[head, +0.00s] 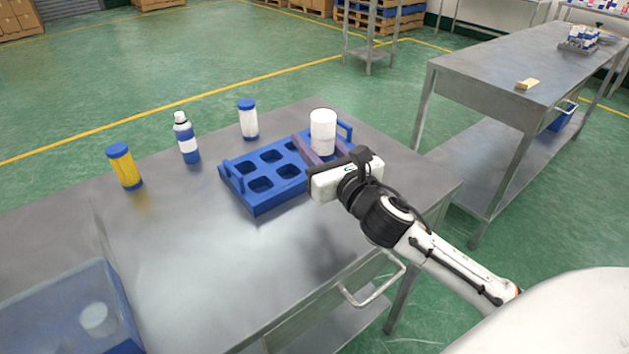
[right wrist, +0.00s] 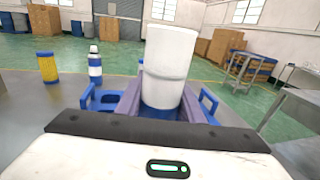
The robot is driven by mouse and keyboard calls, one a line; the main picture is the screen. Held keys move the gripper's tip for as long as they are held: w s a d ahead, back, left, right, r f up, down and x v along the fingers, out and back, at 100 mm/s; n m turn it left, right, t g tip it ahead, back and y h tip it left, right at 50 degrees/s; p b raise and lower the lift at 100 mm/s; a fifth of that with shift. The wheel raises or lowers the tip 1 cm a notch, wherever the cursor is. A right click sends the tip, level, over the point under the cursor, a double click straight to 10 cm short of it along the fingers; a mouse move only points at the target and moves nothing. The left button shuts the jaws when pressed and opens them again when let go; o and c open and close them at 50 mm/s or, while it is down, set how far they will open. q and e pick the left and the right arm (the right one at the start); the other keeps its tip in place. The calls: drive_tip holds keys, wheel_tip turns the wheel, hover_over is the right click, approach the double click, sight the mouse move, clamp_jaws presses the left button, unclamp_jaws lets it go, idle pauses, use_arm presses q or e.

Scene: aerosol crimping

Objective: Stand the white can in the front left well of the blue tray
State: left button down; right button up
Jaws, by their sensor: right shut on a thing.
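The white can (head: 323,128) is upright between the fingers of my right gripper (head: 319,148). It is over the right part of the blue tray (head: 262,208), and its lower end is hidden by the gripper. In the right wrist view the white can (right wrist: 168,58) stands between the two purple-grey fingers, with blue showing below it. I cannot tell the exact gap to the tray. The tray has rows of square wells and a handle at each end; the visible wells at the left and middle look empty. My left gripper is not in view.
A yellow bottle with blue cap (head: 125,167), a blue-and-white bottle (head: 187,140) and a white jar with blue lid (head: 248,120) stand left of and behind the tray. A blue bin (head: 62,312) holding a pale round thing is at the lower left. The table's front middle is clear.

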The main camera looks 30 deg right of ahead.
drive_tip(key=shift+f+b, duration=0.85)
drive_tip(key=shift+f, duration=3.15)
drive_tip(key=shift+f, duration=0.15)
drive_tip(key=o, duration=1.2)
drive_tip(key=shift+c, duration=0.2)
